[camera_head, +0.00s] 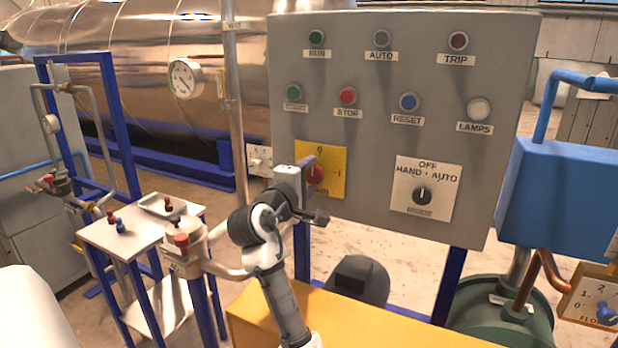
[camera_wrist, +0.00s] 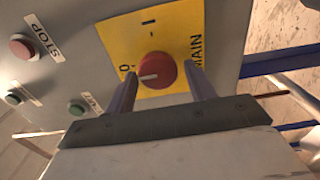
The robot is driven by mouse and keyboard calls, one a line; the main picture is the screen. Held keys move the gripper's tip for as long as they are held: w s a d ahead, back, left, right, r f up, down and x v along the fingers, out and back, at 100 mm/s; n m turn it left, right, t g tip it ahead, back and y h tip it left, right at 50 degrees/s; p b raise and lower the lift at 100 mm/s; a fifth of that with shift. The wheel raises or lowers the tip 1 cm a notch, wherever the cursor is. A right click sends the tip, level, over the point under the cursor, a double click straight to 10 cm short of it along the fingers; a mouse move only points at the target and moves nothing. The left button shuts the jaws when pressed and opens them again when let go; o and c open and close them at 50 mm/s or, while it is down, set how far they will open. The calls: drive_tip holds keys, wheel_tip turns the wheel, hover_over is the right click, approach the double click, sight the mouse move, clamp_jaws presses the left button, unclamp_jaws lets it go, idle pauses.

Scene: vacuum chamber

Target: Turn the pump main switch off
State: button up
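The pump main switch is a red round knob (camera_head: 317,174) on a yellow plate (camera_head: 335,160) at the lower left of the grey control panel. In the wrist view the knob (camera_wrist: 157,70) shows whole, with the 0 to its left, the 1 above and MAIN to its right. Its white mark lies on the left part of the knob, pointing toward the 0. My gripper (camera_head: 306,178) is in front of the plate and partly covers it in the head view. In the wrist view its fingers (camera_wrist: 161,92) are apart, one on each side of the knob, with visible gaps and nothing held.
The panel (camera_head: 390,140) also carries a black mode selector (camera_head: 422,195), a red stop button (camera_head: 348,96) and several other buttons and lamps. A blue box (camera_head: 555,200) stands at right. A white stand (camera_head: 140,225) with small valves stands at left.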

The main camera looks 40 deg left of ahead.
drive_tip(key=shift+o, duration=0.5)
drive_tip(key=b+v, duration=0.4)
drive_tip(key=v, duration=0.9)
drive_tip(key=shift+s+b, duration=0.35)
drive_tip(key=shift+s, duration=0.05)
